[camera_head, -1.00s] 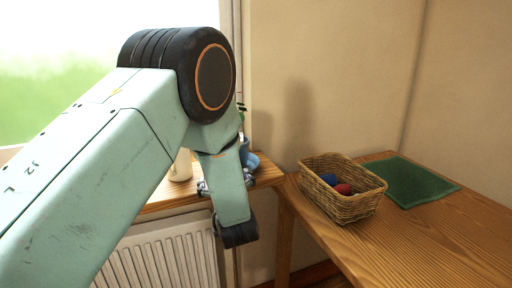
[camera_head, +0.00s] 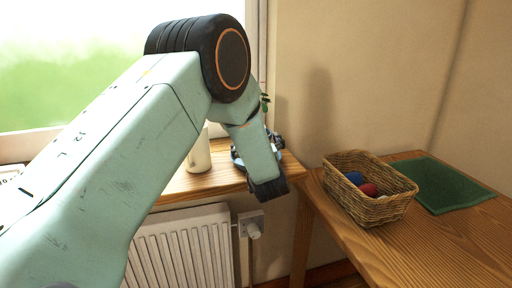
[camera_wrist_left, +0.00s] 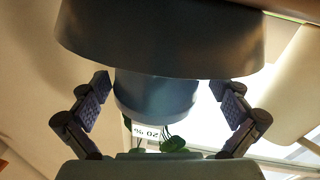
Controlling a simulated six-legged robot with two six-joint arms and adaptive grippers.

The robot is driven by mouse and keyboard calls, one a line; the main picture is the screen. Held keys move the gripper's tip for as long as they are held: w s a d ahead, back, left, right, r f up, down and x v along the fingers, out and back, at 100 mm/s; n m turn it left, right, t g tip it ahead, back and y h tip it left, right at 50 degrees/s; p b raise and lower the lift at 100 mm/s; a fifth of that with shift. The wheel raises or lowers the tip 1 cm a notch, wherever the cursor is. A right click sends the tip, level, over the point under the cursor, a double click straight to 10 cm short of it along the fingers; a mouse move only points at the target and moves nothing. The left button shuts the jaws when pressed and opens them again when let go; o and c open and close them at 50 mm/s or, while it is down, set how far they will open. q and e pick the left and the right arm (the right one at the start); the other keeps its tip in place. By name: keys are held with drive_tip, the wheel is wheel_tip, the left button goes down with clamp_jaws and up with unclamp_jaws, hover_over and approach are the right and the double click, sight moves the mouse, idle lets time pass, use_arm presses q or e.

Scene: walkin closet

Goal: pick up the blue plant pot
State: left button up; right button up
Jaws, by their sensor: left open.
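The blue plant pot (camera_wrist_left: 155,95) shows in the left wrist view, where the picture looks upside down, with green leaves (camera_wrist_left: 173,144) below it. My left gripper (camera_wrist_left: 163,88) is open, one finger on each side of the pot, with a visible gap at both sides. A wide dark grey-blue shape (camera_wrist_left: 160,40) fills the top of that view; I cannot tell what it is. In the head view my left gripper (camera_head: 257,150) is at the right end of the wooden sill. The arm hides most of the pot there; a few leaves (camera_head: 265,99) show above.
A cream vase (camera_head: 199,155) stands on the sill (camera_head: 205,183) just left of the gripper. A radiator (camera_head: 180,250) is below. A wicker basket (camera_head: 370,205) with balls and a green mat (camera_head: 440,185) are on the wooden table (camera_head: 440,245) at right.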

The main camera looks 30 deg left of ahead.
use_arm(q)
drive_tip(key=shift+w+r, duration=0.25)
drive_tip(key=shift+w, duration=0.15)
drive_tip(key=shift+s+a, duration=0.1)
drive_tip(key=shift+a, duration=0.05)
drive_tip(key=shift+a+f, duration=0.1)
drive_tip(key=shift+c, duration=0.6)
drive_tip(key=shift+d, duration=0.2)
drive_tip(key=c, duration=0.5)
drive_tip(key=shift+a, duration=0.15)
drive_tip(key=c, duration=0.6)
drive_tip(key=shift+c, duration=1.3)
drive_tip(key=shift+w+r, duration=0.2)
